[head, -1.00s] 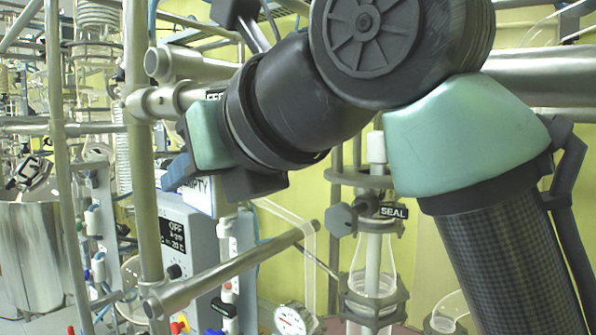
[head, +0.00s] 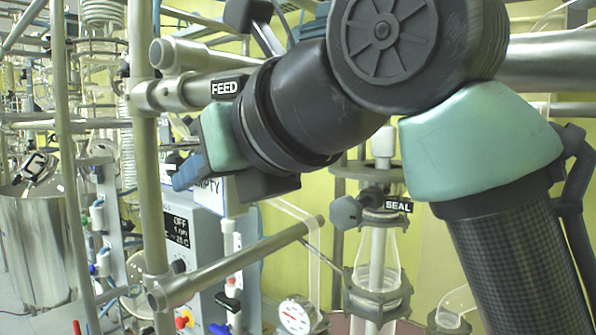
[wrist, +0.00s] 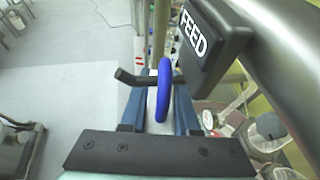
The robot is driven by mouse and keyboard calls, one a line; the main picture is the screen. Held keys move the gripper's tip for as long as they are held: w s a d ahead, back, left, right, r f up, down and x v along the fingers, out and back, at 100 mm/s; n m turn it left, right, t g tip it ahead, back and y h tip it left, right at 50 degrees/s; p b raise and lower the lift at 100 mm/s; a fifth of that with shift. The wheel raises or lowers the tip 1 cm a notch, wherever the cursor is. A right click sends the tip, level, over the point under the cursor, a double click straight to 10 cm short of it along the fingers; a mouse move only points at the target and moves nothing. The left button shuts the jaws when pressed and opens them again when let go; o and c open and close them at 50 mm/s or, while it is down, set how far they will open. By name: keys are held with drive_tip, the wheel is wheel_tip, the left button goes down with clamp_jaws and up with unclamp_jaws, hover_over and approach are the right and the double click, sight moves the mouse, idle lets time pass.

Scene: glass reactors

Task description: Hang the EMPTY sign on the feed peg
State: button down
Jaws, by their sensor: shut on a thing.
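The EMPTY sign (head: 208,194) is a white plate, partly hidden behind my gripper (head: 186,174) in the head view. My gripper is shut on the sign's upper part. In the wrist view, a blue ring (wrist: 164,92) stands up between the blue fingers of my gripper (wrist: 158,122). The feed peg (wrist: 130,78) is a thin black rod with an upturned end, under the black FEED label (wrist: 193,36). The peg shows on both sides of the ring; I cannot tell whether it passes through the ring. The FEED label (head: 225,88) is above my gripper in the head view.
A steel upright (head: 143,130) stands left of my gripper, and a slanted steel bar (head: 240,262) runs below it. A control box (head: 182,228) is behind. A glass vessel with a SEAL label (head: 398,206) stands to the right. Open floor (wrist: 70,85) shows in the wrist view.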

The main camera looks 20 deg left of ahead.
unclamp_jaws()
idle(0.7)
idle(0.4)
drive_tip(key=p+v, duration=0.1)
drive_tip(key=v, duration=0.6)
idle(1.1)
drive_tip(key=s+d+r, duration=0.2)
drive_tip(key=s+d, duration=0.1)
drive_tip(key=s, duration=0.4)
drive_tip(key=shift+s+r, duration=0.15)
drive_tip(key=shift+s, duration=0.25)
idle(0.5)
